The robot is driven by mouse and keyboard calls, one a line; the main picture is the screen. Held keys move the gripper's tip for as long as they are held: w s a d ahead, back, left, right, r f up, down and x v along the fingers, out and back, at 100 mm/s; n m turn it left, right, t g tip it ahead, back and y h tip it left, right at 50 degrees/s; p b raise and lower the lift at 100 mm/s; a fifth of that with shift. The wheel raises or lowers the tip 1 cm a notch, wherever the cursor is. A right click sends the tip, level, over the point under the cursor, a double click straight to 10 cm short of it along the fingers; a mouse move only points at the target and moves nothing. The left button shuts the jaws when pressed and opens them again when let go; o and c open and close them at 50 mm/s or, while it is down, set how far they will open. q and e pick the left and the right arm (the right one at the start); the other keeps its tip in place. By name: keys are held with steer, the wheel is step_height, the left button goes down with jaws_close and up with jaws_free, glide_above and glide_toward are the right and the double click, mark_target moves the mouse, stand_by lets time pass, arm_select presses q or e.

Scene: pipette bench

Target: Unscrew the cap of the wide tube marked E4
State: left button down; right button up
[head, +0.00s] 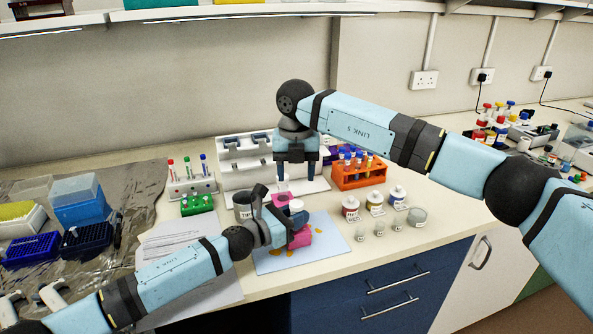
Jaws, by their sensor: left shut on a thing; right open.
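My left gripper (291,222) is low over the light blue mat, shut on what seems to be the wide tube, with a pale round cap (296,205) showing at the top between its fingers. Fingers hide most of its body, and I cannot read an E4 mark. A pink block (281,199) is just behind, and a crumpled pink-red thing (301,239) lies on the mat by the fingers. My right gripper (297,188) points down, open and empty, above and behind the pale cap.
A grey cup (242,205) stands left of the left gripper. An orange rack (360,178) of tubes and several labelled jars (350,206) are to the right. A white stand (239,167) is behind, and a green rack (197,205) at left. The light blue mat (330,254) has yellow stains.

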mark_target(296, 203)
steer(key=m, duration=0.6)
steer(key=shift+m, duration=0.4)
steer(key=m, duration=0.3)
steer(key=shift+m, duration=0.4)
steer(key=m, duration=0.3)
steer(key=shift+m, duration=0.4)
steer(key=shift+f, duration=4)
steer(key=c, duration=1)
steer(key=shift+o, duration=0.2)
